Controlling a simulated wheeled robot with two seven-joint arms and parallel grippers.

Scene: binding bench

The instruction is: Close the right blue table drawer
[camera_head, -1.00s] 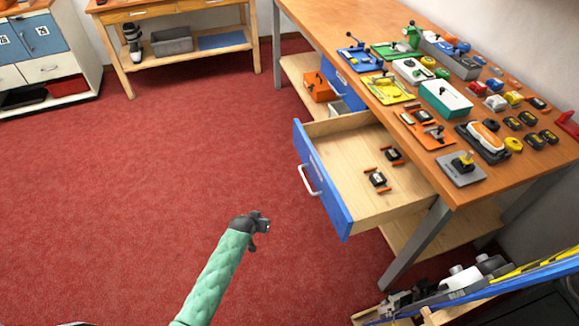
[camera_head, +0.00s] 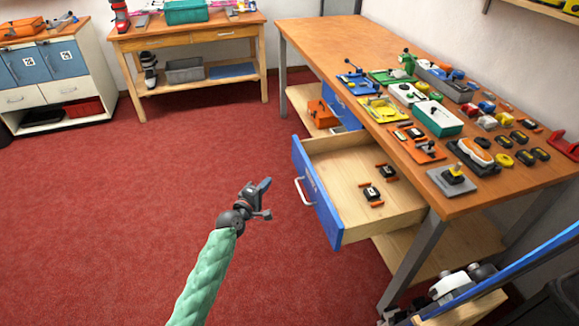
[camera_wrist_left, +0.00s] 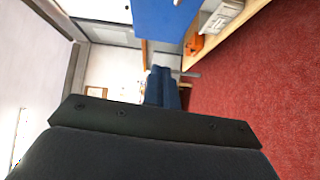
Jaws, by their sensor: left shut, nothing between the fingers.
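The right blue table drawer (camera_head: 318,196) is pulled out of the wooden bench, with its blue front and pale handle facing left. Inside it lie two small black items with orange parts (camera_head: 372,194). My left gripper (camera_head: 264,198) is in front of the drawer, left of its handle and apart from it, with its fingers shut and empty. In the left wrist view the shut fingers (camera_wrist_left: 162,88) show below a blue panel, which seems to be the drawer front (camera_wrist_left: 165,18). My right gripper is not clearly seen.
The bench top (camera_head: 330,45) holds many small tools, including a green-and-white box (camera_head: 438,118). A second blue drawer (camera_head: 340,108) sits further back. An orange box (camera_head: 322,114) stands on the lower shelf. Red carpet (camera_head: 120,220) is clear on the left.

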